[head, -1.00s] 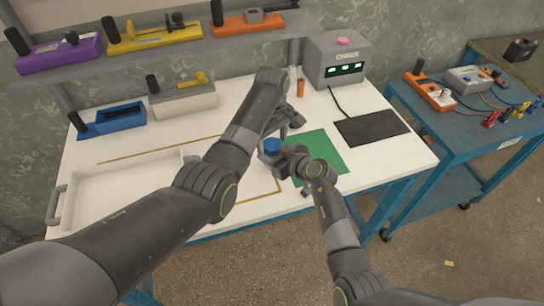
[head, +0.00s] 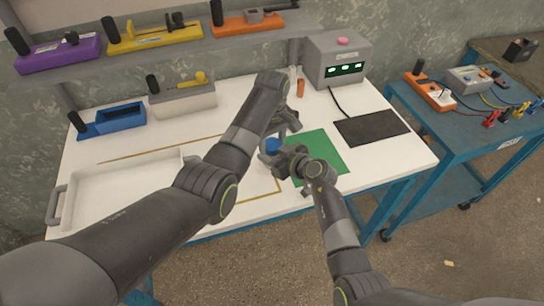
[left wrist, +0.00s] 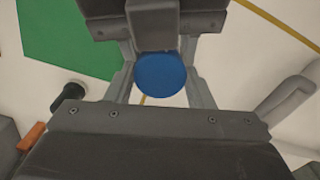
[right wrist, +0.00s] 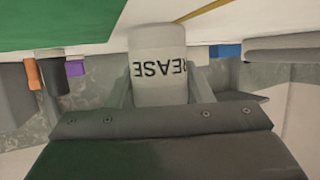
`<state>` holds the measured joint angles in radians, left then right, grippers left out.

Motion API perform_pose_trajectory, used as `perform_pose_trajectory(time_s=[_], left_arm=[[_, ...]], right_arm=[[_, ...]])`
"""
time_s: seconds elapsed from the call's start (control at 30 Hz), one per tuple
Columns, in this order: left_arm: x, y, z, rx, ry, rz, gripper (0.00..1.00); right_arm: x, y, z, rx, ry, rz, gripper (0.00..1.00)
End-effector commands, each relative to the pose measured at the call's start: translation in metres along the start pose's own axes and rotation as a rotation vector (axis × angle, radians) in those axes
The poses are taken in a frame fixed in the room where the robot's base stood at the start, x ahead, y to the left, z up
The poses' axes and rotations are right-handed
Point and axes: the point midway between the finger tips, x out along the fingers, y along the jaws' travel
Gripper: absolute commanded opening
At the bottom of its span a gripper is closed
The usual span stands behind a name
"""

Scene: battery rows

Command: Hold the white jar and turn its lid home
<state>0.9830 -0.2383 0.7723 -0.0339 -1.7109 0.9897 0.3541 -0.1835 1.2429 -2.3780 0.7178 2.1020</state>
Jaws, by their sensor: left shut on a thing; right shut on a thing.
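The white jar (right wrist: 158,65) shows in the right wrist view with black lettering, partly cut off, that reads like GREASE. My right gripper (right wrist: 158,92) is shut on its sides. The round blue lid (left wrist: 161,75) is between the fingers of my left gripper (left wrist: 161,88), which is shut on it. In the head view the blue lid (head: 272,145) shows between the two grippers, and the jar body is hidden behind my right gripper (head: 274,156). Whether the lid is seated on the jar cannot be seen.
A green mat (head: 322,152) lies right of the grippers and a black pad (head: 371,127) beyond it. A white tray (head: 110,200) is at left. A grey box with green displays (head: 338,62) and an orange block (head: 300,88) stand at the back. The table's front edge is close.

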Motion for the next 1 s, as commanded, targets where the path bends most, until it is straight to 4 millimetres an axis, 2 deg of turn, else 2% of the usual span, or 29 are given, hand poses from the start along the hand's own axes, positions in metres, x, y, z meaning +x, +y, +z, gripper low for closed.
perform_pose_trajectory(time_s=[0.2,0.5,0.53,0.67,1.0], left_arm=[[0.0,0.0001,0.0,0.169,0.0,0.0,0.21],[-0.0001,0.0,-0.0001,0.182,0.0,0.0,0.21],[-0.0001,0.0,-0.0001,0.182,0.0,0.0,0.52],[-0.0001,0.0001,-0.0001,0.181,0.0,0.0,0.69],[-0.0052,0.0005,-0.0004,0.18,0.001,0.001,0.7]], right_arm=[[0.0,0.0,0.0003,0.0,-0.001,0.0,0.0],[0.0,0.0,0.0004,0.0,-0.001,0.0,0.0],[0.0,0.0,0.0004,0.0,-0.001,0.0,0.0],[0.0,0.0,0.0003,0.0,-0.001,0.0,0.0],[0.0,0.0,0.0003,0.0,-0.001,0.0,0.0]])
